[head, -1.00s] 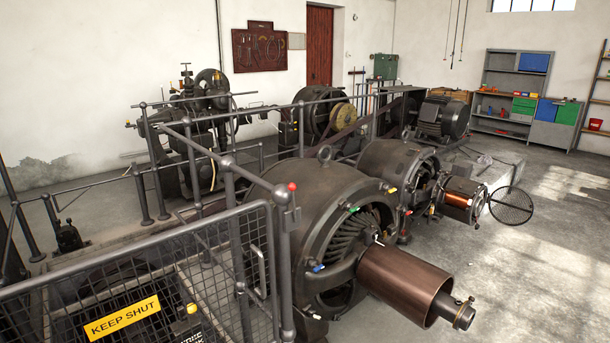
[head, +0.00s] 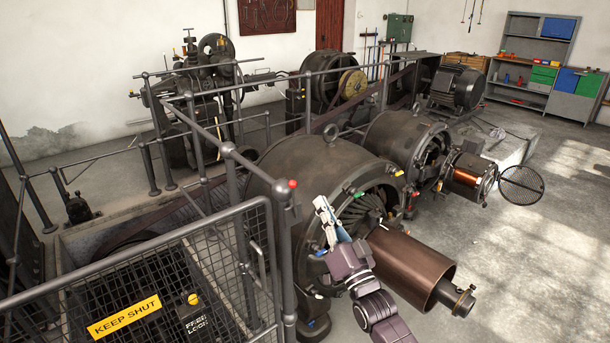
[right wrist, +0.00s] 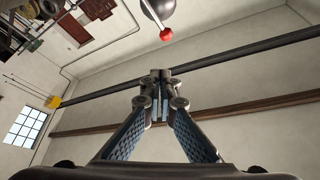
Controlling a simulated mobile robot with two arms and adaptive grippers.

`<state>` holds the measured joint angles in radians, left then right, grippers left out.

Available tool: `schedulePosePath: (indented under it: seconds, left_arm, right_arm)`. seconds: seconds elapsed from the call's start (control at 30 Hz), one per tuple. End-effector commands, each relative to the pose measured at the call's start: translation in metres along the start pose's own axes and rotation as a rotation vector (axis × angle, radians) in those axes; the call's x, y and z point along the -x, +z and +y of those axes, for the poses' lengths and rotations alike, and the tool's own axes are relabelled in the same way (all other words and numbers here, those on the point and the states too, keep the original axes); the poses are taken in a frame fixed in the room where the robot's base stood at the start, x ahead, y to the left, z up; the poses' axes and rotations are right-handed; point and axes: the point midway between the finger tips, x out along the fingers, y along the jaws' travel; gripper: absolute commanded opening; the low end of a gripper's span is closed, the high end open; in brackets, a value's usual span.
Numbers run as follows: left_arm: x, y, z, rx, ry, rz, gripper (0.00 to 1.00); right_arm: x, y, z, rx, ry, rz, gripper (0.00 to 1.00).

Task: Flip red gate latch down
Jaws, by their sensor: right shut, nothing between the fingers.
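The red gate latch knob (head: 292,184) sits at the top of the dark post where the mesh gate (head: 170,232) meets the railing. In the right wrist view the red knob (right wrist: 166,34) is on a short stem beside a dark rounded post top, above and apart from the fingertips. My right gripper (head: 320,204) comes in from the lower right and is a little to the right of the knob, in front of the big generator. It is shut and empty, and its fingertips (right wrist: 160,76) meet in the right wrist view. My left gripper is not in view.
The big generator (head: 312,160) and its copper-coloured drum (head: 408,265) stand just right of the gate. Grey railings (head: 200,150) run behind it. Open floor (head: 540,260) lies at the right.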

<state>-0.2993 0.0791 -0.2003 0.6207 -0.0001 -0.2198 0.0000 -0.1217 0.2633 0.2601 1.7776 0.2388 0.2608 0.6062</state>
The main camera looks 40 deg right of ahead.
Motion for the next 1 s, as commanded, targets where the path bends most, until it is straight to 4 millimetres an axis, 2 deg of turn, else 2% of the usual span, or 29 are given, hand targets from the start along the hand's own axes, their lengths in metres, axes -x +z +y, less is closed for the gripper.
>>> schedulePosePath:
  seconds: [0.1,0.43,0.57,0.67,1.0]
  left_arm:
    - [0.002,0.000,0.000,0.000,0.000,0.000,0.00]
    - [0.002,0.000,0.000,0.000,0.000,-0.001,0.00]
    - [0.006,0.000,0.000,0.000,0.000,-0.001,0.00]
    - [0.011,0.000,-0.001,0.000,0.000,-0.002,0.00]
    - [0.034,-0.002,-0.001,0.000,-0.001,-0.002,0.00]
  right_arm:
    - [-0.003,-0.013,-0.006,-0.007,-0.014,0.023,0.00]
    - [-0.004,-0.013,-0.006,-0.007,-0.014,0.024,0.00]
    - [-0.012,-0.014,-0.007,-0.007,-0.015,0.024,0.00]
    - [-0.026,-0.016,-0.008,-0.007,-0.015,0.025,0.00]
    - [-0.091,-0.018,-0.009,-0.007,-0.014,0.024,0.00]
